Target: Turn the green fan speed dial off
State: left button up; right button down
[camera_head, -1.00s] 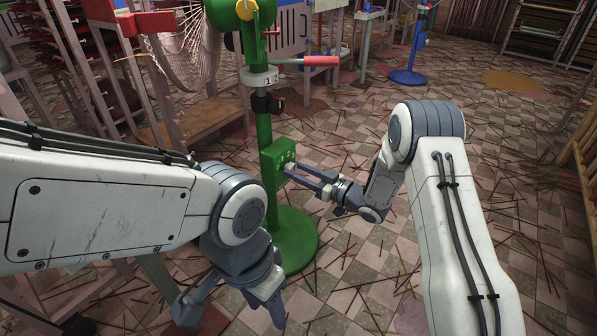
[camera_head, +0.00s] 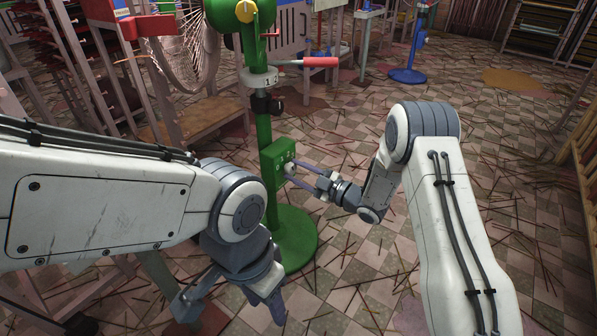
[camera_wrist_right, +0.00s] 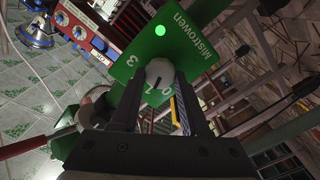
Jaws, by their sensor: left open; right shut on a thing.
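The green fan's speed box (camera_head: 276,158) is mounted low on its green pole, above a round green base (camera_head: 298,240). A pale round dial (camera_head: 290,168) sits on the box face. In the right wrist view the dial (camera_wrist_right: 159,73) lies between the fingertips of my right gripper (camera_wrist_right: 157,88), which is shut on it. The dial's exact setting is unclear. In the head view my right gripper (camera_head: 299,176) reaches the box from the right. My left gripper (camera_head: 231,308) hangs open and empty at lower left.
A red-handled lever (camera_head: 320,62) sticks out from the pole above the box. A wooden bench (camera_head: 185,125) and frames stand at left. A blue stand (camera_head: 408,76) is farther back. The tiled floor at right is littered with thin sticks but otherwise open.

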jog(key=n, duration=0.3)
jog(key=shift+s+a+f+n, duration=0.15)
jog(key=shift+a+n, duration=0.1)
jog(key=shift+n, duration=0.15)
jog(key=shift+n+b, duration=0.75)
jog(key=shift+n, duration=1.15)
jog(key=shift+c, duration=2)
grip_release()
jog(key=shift+d, duration=0.1)
jog(key=shift+d, duration=0.1)
